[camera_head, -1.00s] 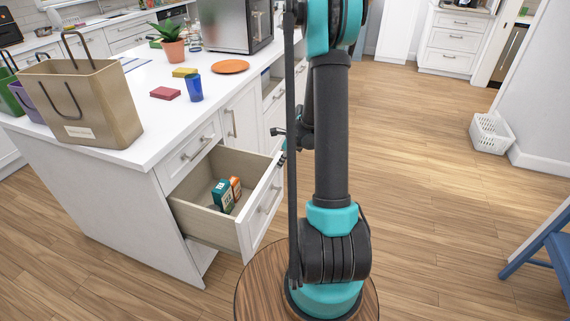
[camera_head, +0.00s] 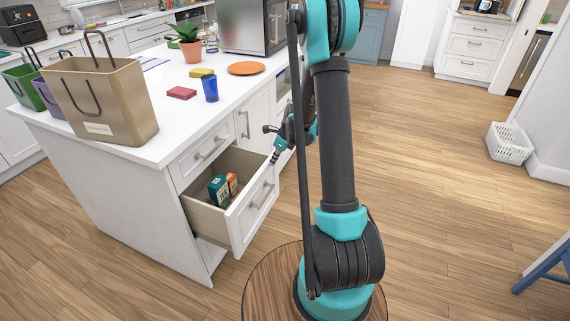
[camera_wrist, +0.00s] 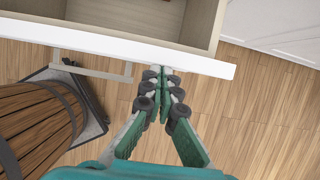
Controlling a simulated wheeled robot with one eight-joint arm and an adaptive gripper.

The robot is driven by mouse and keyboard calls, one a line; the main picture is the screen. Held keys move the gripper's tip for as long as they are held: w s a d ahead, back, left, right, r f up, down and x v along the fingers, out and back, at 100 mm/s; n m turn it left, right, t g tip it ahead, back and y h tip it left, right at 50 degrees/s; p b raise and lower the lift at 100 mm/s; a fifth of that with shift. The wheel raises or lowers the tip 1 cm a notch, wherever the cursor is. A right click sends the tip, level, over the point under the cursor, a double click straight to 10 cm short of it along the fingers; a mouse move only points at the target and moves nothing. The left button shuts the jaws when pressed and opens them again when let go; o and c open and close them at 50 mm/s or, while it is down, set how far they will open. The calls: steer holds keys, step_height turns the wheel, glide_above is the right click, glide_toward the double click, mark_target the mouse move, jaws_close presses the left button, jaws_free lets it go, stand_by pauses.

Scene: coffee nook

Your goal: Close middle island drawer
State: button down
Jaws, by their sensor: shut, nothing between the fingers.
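The middle island drawer (camera_head: 252,208) stands pulled well out below a shut top drawer (camera_head: 203,151). A green box (camera_head: 218,190) and an orange box (camera_head: 232,184) stand inside it. In the wrist view the drawer's white front edge (camera_wrist: 110,46) runs across the top, with its bar handle (camera_wrist: 95,67) on the outer side. My gripper (camera_wrist: 160,72) is shut and empty, with its fingertips at the outer side of the front, right of the handle. I cannot tell whether they touch it. In the head view my gripper (camera_head: 274,158) is small, by the drawer front's far end.
The white island top (camera_head: 165,120) holds a tan bag (camera_head: 110,105), a blue cup (camera_head: 210,89), an orange plate (camera_head: 246,68) and a potted plant (camera_head: 190,45). A white basket (camera_head: 510,143) stands on the floor at right. The wooden floor between is clear.

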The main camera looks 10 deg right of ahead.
steer(key=w+a, duration=0.8)
steer(key=a, duration=0.2)
steer(key=shift+a, duration=0.4)
